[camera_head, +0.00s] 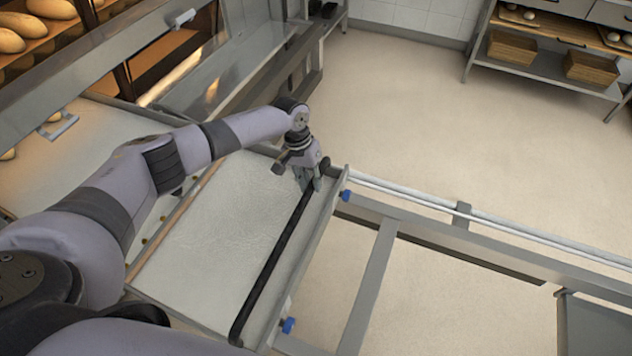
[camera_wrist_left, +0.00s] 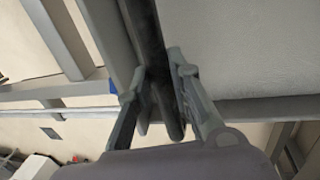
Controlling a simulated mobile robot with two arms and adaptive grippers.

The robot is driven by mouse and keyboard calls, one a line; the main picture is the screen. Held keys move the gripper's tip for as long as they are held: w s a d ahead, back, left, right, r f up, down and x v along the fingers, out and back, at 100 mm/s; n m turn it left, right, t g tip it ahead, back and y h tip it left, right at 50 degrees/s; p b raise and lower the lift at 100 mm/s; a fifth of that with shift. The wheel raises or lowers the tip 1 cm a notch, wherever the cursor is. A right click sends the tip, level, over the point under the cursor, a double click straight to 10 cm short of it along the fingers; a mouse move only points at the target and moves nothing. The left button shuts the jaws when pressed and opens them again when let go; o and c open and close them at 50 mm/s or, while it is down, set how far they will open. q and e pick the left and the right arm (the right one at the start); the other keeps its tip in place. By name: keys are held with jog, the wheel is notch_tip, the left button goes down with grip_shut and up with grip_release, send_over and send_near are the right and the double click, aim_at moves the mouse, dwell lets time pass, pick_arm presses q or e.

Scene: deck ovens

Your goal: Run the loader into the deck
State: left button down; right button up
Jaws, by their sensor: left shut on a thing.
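The loader (camera_head: 215,240) is a flat board with a pale fabric surface in a grey metal frame, and its pale surface also shows in the left wrist view (camera_wrist_left: 245,45). A black bar (camera_head: 272,262) runs along its right end. My left gripper (camera_head: 312,186) is shut on the far end of this bar. In the left wrist view the two fingers (camera_wrist_left: 158,98) sit on either side of the dark bar (camera_wrist_left: 152,55). The deck oven (camera_head: 185,62) stands at the upper left. The loader's left part is hidden behind my left arm. My right gripper does not show.
Rails (camera_head: 480,228) of a metal frame stretch to the right of the loader, with blue knobs (camera_head: 289,325) at its end. Loaves (camera_head: 28,27) lie on an upper deck at the top left. A rack (camera_head: 545,50) with baskets stands at the back right. The floor (camera_head: 400,110) between is clear.

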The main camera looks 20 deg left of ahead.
pick_arm(q)
jog(key=c, duration=1.5)
grip_release()
jog(key=shift+a, duration=0.5)
jog(key=shift+o, duration=0.2)
jog(key=shift+d, duration=0.1)
jog(key=shift+d+r, duration=0.1)
notch_tip(320, 180, up, 12)
jog(key=a, duration=0.2)
jog(key=shift+a, duration=0.25)
jog(key=shift+f, duration=0.2)
